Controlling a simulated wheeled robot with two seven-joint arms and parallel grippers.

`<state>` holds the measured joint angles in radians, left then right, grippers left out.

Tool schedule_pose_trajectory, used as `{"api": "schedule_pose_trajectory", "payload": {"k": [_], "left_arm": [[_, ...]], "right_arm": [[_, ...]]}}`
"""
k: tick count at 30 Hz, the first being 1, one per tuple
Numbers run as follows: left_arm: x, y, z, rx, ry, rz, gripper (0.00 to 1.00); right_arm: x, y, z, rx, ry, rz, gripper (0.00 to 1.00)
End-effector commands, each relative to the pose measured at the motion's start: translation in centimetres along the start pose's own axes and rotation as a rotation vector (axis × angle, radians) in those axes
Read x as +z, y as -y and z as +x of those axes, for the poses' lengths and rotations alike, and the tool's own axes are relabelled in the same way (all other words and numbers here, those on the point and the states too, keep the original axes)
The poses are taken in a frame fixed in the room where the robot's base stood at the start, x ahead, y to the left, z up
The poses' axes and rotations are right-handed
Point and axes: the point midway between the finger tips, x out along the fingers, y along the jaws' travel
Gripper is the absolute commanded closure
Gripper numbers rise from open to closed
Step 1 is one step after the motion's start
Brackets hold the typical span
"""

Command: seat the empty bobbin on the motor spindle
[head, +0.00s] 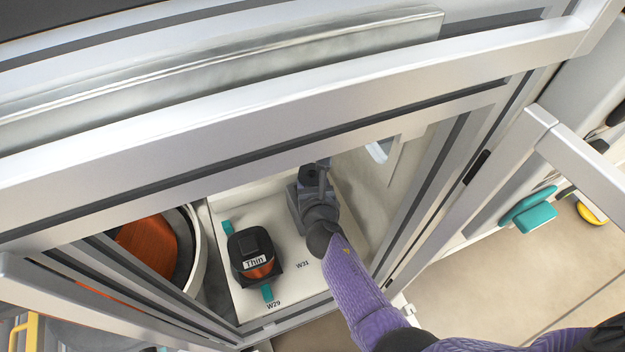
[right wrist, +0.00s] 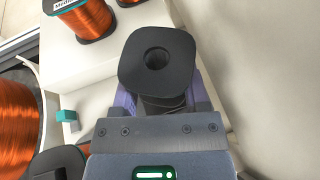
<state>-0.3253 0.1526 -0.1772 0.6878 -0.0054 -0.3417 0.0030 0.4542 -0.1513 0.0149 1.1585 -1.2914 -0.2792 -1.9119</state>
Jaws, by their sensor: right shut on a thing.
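A black empty bobbin (right wrist: 157,82) with a rounded-square flange and a round central hole shows in the right wrist view. My right gripper (right wrist: 162,103) is shut on it, with its fingers around the bare core below the flange. In the head view my right gripper (head: 314,182) is inside the framed enclosure, over the back right of a white platform. The bobbin is hard to make out there. I cannot pick out the motor spindle in either view. My left gripper is not in view.
A copper spool labelled "Thin" (head: 256,252) stands on the white platform (head: 240,303), between teal blocks. Another copper spool (right wrist: 90,20) stands ahead in the wrist view. A large copper coil (head: 150,248) is at the left. Metal frame bars (head: 290,95) surround the opening.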

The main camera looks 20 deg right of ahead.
Motion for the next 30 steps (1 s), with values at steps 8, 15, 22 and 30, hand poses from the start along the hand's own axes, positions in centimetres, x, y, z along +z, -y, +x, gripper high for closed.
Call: {"api": "schedule_pose_trajectory", "payload": {"k": [8,15,22,30], "left_arm": [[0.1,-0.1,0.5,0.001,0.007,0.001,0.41],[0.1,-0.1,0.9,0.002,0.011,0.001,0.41],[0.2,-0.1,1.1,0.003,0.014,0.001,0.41],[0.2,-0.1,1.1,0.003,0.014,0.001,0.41]], "right_arm": [[-0.6,0.0,0.3,0.000,0.000,-0.001,0.99],[-1.1,0.0,0.4,0.000,0.000,-0.001,0.99],[-1.3,0.0,0.6,-0.001,0.000,0.000,0.36],[-1.3,0.0,0.5,0.000,0.000,0.000,0.01]]}}
